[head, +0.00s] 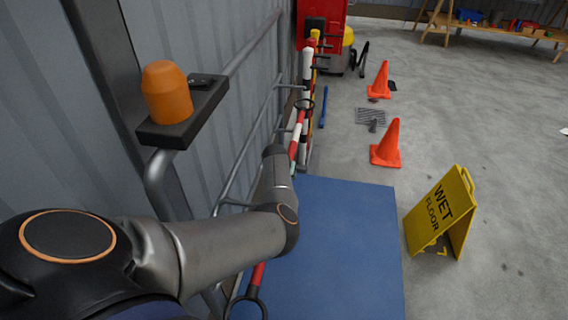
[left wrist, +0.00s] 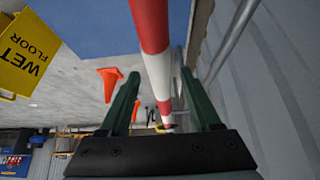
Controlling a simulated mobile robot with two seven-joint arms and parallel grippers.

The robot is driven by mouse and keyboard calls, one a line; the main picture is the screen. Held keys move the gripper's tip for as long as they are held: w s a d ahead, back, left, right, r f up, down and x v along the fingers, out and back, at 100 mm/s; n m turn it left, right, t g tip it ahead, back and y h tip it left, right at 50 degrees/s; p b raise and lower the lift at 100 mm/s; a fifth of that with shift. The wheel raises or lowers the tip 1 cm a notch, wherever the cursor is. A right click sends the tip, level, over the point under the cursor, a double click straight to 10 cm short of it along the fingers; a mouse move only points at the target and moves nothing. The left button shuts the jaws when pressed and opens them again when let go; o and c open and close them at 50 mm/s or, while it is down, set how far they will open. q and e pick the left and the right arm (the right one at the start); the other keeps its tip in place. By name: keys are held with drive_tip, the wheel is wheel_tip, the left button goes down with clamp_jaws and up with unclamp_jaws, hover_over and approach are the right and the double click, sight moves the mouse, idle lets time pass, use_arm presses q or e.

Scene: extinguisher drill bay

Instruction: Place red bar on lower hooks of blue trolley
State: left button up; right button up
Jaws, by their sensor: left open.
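A red and white striped bar (head: 257,274) runs lengthwise along the left side of the blue trolley deck (head: 345,240), beside the grey rails (head: 240,165). In the left wrist view the bar (left wrist: 151,38) runs between the two dark green fingers of my left gripper (left wrist: 160,76), which are open. I cannot tell whether they touch it. In the head view my left gripper is mostly hidden behind my arm, close to the bar. I cannot make out the lower hooks. My right gripper is not in view.
An orange domed object (head: 166,92) sits on a dark shelf beside a corrugated wall. Two orange cones (head: 387,145) and a yellow wet floor sign (head: 440,212) stand right of the trolley. More striped poles (head: 307,75) stand ahead.

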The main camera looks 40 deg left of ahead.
use_arm(q)
drive_tip(key=shift+r, duration=0.15)
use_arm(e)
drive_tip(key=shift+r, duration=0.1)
use_arm(q)
drive_tip(key=shift+s+d+r+p, duration=0.1)
drive_tip(key=shift+s+r+p, duration=0.15)
drive_tip(key=shift+r+p, duration=0.3)
drive_tip(key=p+v, duration=0.2)
drive_tip(key=v, duration=0.3)
drive_tip(key=shift+s+d+r+p, duration=0.1)
drive_tip(key=shift+p, duration=0.25)
drive_tip(key=shift+s+d+r, duration=0.15)
drive_tip(key=shift+s+r, duration=0.1)
drive_tip(key=shift+r, duration=0.15)
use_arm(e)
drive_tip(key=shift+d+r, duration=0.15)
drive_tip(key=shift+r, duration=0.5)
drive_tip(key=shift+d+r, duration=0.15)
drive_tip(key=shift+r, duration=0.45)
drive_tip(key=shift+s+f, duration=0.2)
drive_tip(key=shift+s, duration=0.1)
